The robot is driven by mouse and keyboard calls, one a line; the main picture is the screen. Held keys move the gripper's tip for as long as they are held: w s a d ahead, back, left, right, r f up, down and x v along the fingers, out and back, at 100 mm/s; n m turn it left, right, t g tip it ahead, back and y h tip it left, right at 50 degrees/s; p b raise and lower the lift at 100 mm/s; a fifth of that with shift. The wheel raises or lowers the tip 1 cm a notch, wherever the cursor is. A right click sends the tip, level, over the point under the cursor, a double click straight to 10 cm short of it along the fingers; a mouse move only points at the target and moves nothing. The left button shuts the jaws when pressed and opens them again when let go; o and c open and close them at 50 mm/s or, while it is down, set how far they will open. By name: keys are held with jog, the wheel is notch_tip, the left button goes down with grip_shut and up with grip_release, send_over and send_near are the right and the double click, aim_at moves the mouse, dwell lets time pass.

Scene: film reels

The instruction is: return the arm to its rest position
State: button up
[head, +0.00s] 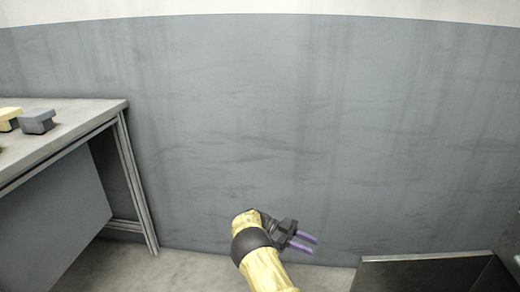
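My gripper (309,242) is in the lower middle of the head view, at the end of my yellow arm with a dark band. Its two purple fingers point right and are apart, with a narrow gap between them. I see nothing between the fingers. The gripper is in front of the grey wall, clear of the table at the left. The rest of the arm runs out of the picture at the bottom.
A grey table (75,126) stands at the left, with a dark grey block (38,122) and a yellow block (10,115) on it. A dark, flat-topped box (425,272) is at the lower right. Floor shows between them.

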jog(key=w+d+r+n+t+p, duration=0.1)
jog(key=w+d+r+n+t, duration=0.3)
jog(key=r+t, duration=0.2)
jog(key=w+d+r+n+t+y+p, duration=0.1)
jog(key=w+d+r+n+t+p, duration=0.2)
jog(key=r+t, duration=0.4)
jog(key=w+d+r+n+t, duration=0.4)
jog(key=w+r+n+t, duration=0.1)
jog(key=r+t, duration=0.1)
jog(key=s+a+n+y+p, duration=0.3)
jog(key=s+a+n+y, duration=0.6)
jog(key=s+a+y, duration=0.35)
jog(key=s+a+n+g+p, duration=0.3)
jog(key=s+n+g, duration=0.25)
jog(key=s, duration=1.65)
notch_tip(320, 180, up, 36)
jog(key=p, duration=3.7)
jog(key=shift+d+r+m+y, duration=0.15)
jog(key=shift+m+y, duration=0.3)
